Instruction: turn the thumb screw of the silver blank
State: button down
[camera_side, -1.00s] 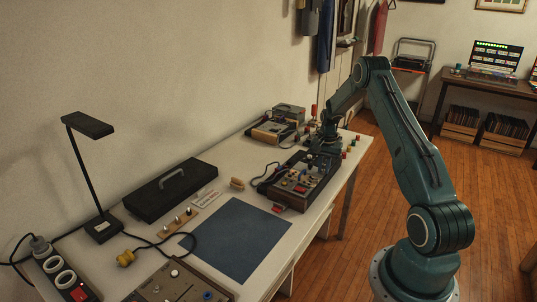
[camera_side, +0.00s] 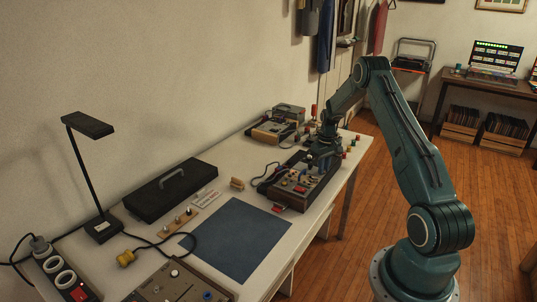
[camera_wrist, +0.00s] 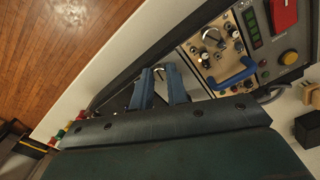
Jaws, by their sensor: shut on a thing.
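My gripper (camera_wrist: 160,78) shows in the wrist view as two blue fingers pointing down at the dark synth case (camera_side: 318,184). The fingers are shut on a small grey piece, the thumb screw (camera_wrist: 160,73), between their tips. The silver blank lies under and around the fingers and is mostly hidden, so I cannot tell its edges. In the side view my gripper (camera_side: 322,152) is at the far end of the case, low over its panels. There the screw is too small to make out.
Beside the fingers is a cream panel (camera_wrist: 208,48) with knobs, a lever and a blue handle-like loop (camera_wrist: 237,76). A red piece (camera_wrist: 283,14) and a yellow button (camera_wrist: 289,57) lie further right. Cables (camera_side: 266,176) run beside the case. The blue mat (camera_side: 238,240) is clear.

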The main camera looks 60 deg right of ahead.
jog(key=shift+n, duration=1.1)
jog(key=c, duration=1.3)
grip_release()
jog(key=shift+c, duration=0.2)
jog(key=shift+r, duration=0.2)
notch_tip(320, 180, up, 14)
jog(key=shift+f, duration=0.25)
